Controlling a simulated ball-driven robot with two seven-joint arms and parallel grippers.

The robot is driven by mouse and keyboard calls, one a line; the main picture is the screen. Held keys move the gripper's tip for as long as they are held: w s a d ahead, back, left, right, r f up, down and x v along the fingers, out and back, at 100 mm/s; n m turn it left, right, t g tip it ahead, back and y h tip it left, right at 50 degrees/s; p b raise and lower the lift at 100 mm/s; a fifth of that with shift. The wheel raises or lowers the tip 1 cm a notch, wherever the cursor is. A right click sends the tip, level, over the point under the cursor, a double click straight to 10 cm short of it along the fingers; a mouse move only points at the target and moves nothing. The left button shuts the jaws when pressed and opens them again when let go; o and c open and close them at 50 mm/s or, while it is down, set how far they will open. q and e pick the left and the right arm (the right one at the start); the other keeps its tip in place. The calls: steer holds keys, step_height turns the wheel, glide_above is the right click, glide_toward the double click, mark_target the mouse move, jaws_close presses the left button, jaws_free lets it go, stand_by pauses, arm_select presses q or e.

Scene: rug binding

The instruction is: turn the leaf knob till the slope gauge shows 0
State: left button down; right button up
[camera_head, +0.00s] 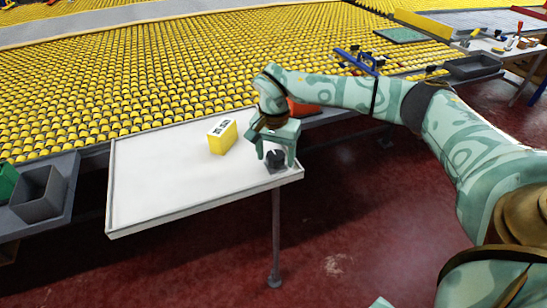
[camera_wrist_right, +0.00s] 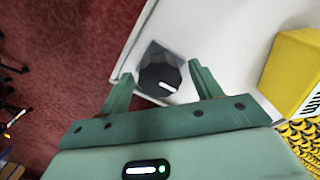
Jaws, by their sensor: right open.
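The leaf knob (camera_head: 274,160) is a small dark knob near the right corner of the white leaf (camera_head: 165,180). In the right wrist view the knob (camera_wrist_right: 158,80) is black and faceted, with a white pointer mark, on a dark grey base. My right gripper (camera_head: 277,155) is open above the knob. In the wrist view its two fingers (camera_wrist_right: 160,71) stand either side of the knob with gaps showing. A yellow box (camera_head: 222,137), probably the slope gauge, stands on the leaf; its display is too small to read. My left gripper is not in view.
A wide bed of yellow rollers (camera_head: 90,85) lies behind the leaf. A grey bin (camera_head: 40,195) stands at the left. An orange-red object (camera_head: 302,108) is partly hidden behind my right arm. Most of the leaf is bare, and red floor lies in front.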

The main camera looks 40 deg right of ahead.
steer(key=shift+f, duration=0.2)
steer(key=shift+c, duration=0.3)
steer(key=c, duration=0.9)
